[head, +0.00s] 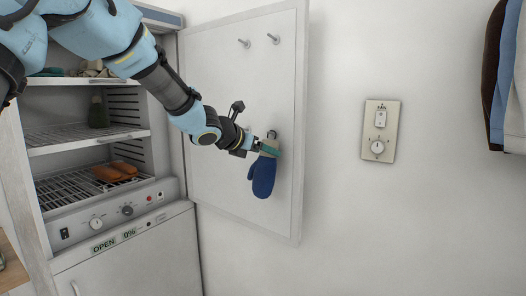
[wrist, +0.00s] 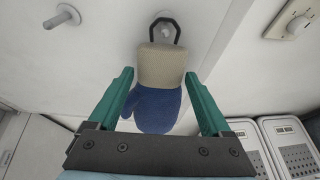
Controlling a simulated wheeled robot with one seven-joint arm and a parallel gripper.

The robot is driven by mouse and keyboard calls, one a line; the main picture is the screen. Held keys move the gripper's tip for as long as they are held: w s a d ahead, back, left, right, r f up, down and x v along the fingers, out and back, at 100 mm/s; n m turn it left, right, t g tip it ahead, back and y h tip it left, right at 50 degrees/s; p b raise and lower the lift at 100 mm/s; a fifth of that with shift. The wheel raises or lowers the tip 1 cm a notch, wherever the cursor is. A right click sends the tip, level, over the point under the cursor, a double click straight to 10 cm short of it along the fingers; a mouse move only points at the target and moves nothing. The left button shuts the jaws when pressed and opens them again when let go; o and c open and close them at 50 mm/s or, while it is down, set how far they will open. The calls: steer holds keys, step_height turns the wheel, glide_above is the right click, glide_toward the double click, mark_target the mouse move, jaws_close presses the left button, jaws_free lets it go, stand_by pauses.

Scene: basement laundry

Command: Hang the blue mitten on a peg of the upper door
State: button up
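The blue mitten (head: 263,176) with a beige cuff hangs against the open upper door (head: 216,100). In the wrist view, the dark loop of the mitten (wrist: 158,105) is around a peg (wrist: 165,27) on the door. My gripper (head: 267,149) is at the cuff. In the wrist view, the green fingers of my gripper (wrist: 158,75) stand open on either side of the cuff, with a visible gap on the left. Contact on the right is hard to tell. Two bare pegs, a left one (head: 243,43) and a right one (head: 273,38), are higher on the door.
The open cabinet (head: 90,143) on the left has wire shelves holding orange-brown items (head: 115,172) and a dark green item (head: 98,113). A switch plate (head: 380,131) is on the wall. Garments (head: 508,80) hang at the far right.

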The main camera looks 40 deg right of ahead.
steer(key=shift+o, duration=1.1)
steer(key=shift+a, duration=0.1)
steer(key=v, duration=1.1)
steer(key=w+a+f+m+y, duration=0.35)
steer(key=a+f+m, duration=0.35)
steer(key=a, duration=0.6)
steer(key=w+a+f+m+y, duration=0.2)
steer(key=a+f+m+y, duration=0.2)
steer(key=a+f, duration=0.7)
steer(key=s+a+f+m+y, duration=0.2)
steer(key=a+m, duration=0.3)
steer(key=a, duration=0.7)
steer(key=s+a+f+m+y, duration=0.2)
steer(key=s+a+m+y, duration=0.1)
steer(key=a, duration=0.9)
steer(key=shift+s+a+f+m+b, duration=0.4)
steer(key=shift+s+m, duration=0.35)
steer(key=shift+m, duration=0.25)
